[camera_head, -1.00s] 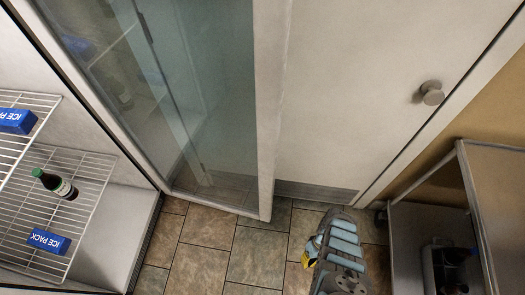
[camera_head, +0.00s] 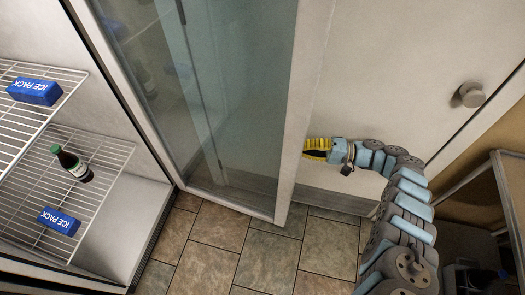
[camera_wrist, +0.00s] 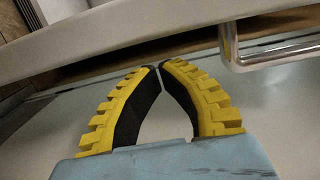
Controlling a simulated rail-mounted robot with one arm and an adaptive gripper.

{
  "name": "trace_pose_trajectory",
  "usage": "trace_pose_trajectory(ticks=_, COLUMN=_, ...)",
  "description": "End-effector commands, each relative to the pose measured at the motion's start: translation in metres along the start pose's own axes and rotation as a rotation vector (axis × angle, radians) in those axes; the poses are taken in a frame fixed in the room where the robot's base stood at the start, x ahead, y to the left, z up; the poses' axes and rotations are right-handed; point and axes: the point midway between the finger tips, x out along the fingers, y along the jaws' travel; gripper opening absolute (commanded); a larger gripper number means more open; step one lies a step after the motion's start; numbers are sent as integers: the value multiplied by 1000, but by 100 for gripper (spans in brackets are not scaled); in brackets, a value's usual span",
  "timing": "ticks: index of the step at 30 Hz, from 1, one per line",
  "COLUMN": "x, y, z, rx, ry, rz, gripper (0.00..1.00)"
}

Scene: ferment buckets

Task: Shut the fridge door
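The fridge door (camera_head: 298,130) stands open, a glass pane in a pale frame, swung out from the shelf-filled fridge (camera_head: 140,215) at left. My gripper (camera_head: 306,149) is at the right side of the door's free edge in the head view. I cannot tell if it touches the frame. In the wrist view its yellow, black-lined fingers (camera_wrist: 160,68) have their tips together with nothing between them. The pale door frame (camera_wrist: 120,38) crosses just beyond the tips there. A shiny metal handle (camera_wrist: 232,50) is to the right of the fingers.
Wire shelves (camera_head: 105,150) hold a dark bottle (camera_head: 72,165) and blue ice packs (camera_head: 34,91). A closed white room door with a round knob (camera_head: 470,94) is behind. A metal-framed cart (camera_head: 500,200) stands at right. The tiled floor (camera_head: 262,262) is clear below the fridge door.

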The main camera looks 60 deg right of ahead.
Motion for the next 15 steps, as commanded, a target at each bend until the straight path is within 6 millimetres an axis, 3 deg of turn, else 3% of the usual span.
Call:
trace_pose_trajectory(ticks=7, x=15, y=-5, z=0, rx=7, ry=4, rz=-9, gripper=0)
trace_pose_trajectory(ticks=15, x=48, y=-4, z=0, rx=7, ry=3, rz=-8, gripper=0)
